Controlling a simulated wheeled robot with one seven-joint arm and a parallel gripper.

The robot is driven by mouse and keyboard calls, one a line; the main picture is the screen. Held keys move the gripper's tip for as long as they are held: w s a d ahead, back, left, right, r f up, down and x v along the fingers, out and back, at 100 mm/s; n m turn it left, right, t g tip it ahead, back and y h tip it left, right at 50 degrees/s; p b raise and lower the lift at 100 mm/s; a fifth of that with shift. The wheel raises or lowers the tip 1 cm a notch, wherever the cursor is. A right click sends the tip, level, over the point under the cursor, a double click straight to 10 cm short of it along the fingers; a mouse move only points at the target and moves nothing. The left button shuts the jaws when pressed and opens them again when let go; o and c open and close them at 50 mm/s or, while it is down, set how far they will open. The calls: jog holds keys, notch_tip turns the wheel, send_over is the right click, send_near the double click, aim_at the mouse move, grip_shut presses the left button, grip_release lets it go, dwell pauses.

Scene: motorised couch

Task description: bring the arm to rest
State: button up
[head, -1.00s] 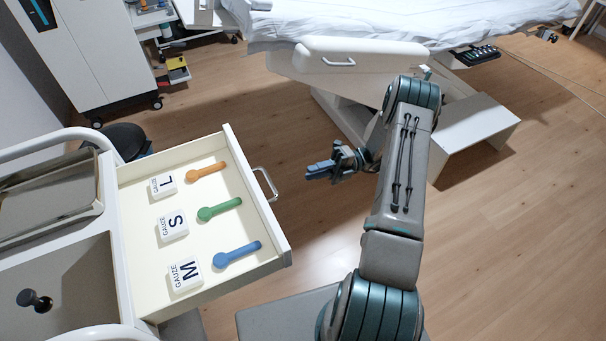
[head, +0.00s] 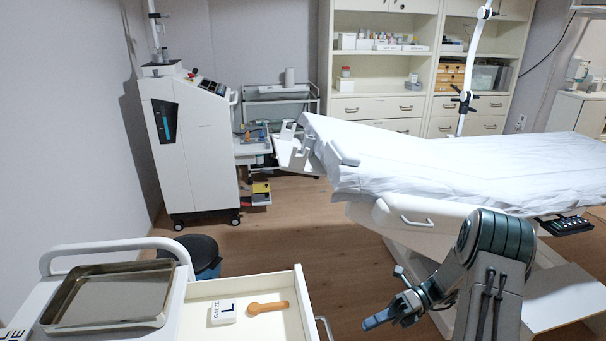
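My arm is bent in the lower right of the head view, in front of the couch (head: 470,168). My gripper (head: 380,318) points left and down, in the air to the right of the open drawer (head: 290,290) and apart from it. I see no object in it. Its fingers appear close together from the side, and I cannot tell whether they are open or shut. The nearer part of the drawer is cut off by the frame.
A trolley with a metal tray (head: 110,297) stands at the lower left. Shelving cabinets (head: 385,105) line the back wall. Bare floor (head: 300,225) lies between the drawer and the couch.

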jog(key=s+r+n+t+h+p, duration=0.3)
jog(key=s+r+n+h, duration=0.2)
jog(key=r+n, duration=0.3)
jog(key=s+a+r+n+t+h+p, duration=0.1)
jog(key=s+r+n+t+h+p, duration=0.1)
jog(key=s+r+n+h, duration=0.3)
jog(key=s+a+r+n+t+h+p, duration=0.1)
jog(key=s+r+n+t+h+p, duration=0.2)
jog(key=r+n, duration=1)
jog(key=shift+s+a+n+t+h+p, duration=0.15)
jog(key=shift+s+n+t+h+p, duration=0.2)
jog(key=shift+s+n+h, duration=0.8)
jog(key=shift+s+a+m, duration=0.1)
jog(key=shift+s+m, duration=0.25)
jog(key=shift+s, duration=0.2)
